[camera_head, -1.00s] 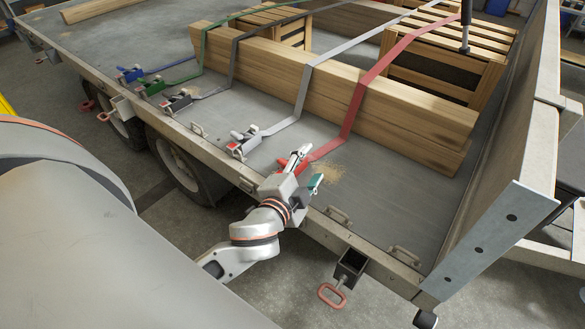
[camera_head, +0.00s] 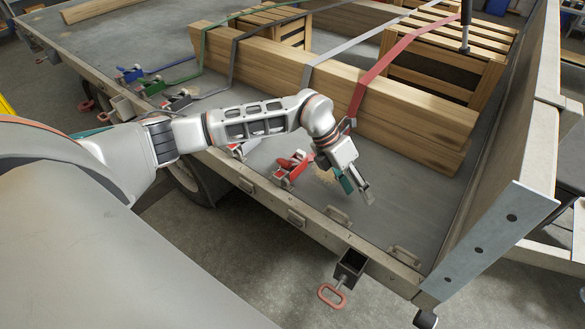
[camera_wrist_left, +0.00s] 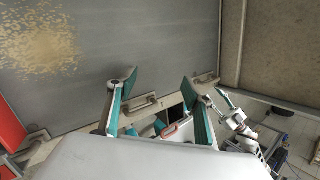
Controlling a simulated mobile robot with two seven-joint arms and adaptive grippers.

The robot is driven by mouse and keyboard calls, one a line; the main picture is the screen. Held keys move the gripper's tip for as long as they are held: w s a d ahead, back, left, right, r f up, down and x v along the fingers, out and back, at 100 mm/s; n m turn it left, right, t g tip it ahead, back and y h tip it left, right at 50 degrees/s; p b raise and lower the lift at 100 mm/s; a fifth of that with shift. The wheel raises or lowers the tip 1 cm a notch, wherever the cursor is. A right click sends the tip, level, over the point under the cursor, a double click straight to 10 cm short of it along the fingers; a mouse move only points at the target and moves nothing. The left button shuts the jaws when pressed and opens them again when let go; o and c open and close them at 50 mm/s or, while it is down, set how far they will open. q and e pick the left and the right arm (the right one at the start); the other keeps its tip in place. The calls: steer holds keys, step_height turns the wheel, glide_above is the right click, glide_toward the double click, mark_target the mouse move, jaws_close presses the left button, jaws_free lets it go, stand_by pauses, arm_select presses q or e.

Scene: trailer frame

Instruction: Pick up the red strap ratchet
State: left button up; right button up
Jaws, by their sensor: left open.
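The red strap ratchet (camera_head: 291,166) lies on the trailer bed near its front edge. Its red strap (camera_head: 372,78) runs over the beams and is partly hidden by my left arm. My left gripper (camera_head: 358,191) is open and empty, to the right of the ratchet and apart from it, fingers pointing down and right. In the left wrist view the open fingers (camera_wrist_left: 158,86) frame the trailer edge. A red piece (camera_wrist_left: 9,130) shows at that view's left border; I cannot tell if it is the ratchet. What looks like my right gripper (camera_wrist_left: 229,98) is small there.
Wooden beams (camera_head: 420,115) and a slatted crate (camera_head: 440,70) stand behind the ratchet. Metal handles (camera_head: 338,215) line the trailer edge. A tall side panel (camera_head: 515,150) stands at right. Bed space right of my gripper is clear.

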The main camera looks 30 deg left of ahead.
arm_select(q)
steer(key=a+y, duration=0.1)
steer(key=a, duration=0.3)
steer(key=w+a+n+y, duration=0.1)
steer(key=a, duration=0.3)
steer(key=w+a+y, duration=0.1)
steer(key=a+y, duration=0.1)
steer(key=a, duration=0.3)
steer(key=shift+w+r+n+g, duration=0.25)
steer(key=shift+r+n+g, duration=0.05)
steer(key=shift+r, duration=0.1)
steer(key=r+n+y, duration=0.2)
glide_above(294, 162)
steer(key=shift+d+f+g, duration=0.1)
steer(key=shift+d+g, duration=0.1)
steer(key=shift+g, duration=0.1)
steer(key=shift+s+a+f, duration=0.1)
steer(key=shift+a+f, duration=0.1)
steer(key=shift+f, duration=0.1)
step_height(294, 162, down, 7)
steer(key=shift+s+b, duration=0.1)
steer(key=shift+b, duration=0.4)
steer(key=shift+r, duration=0.1)
jaws_close()
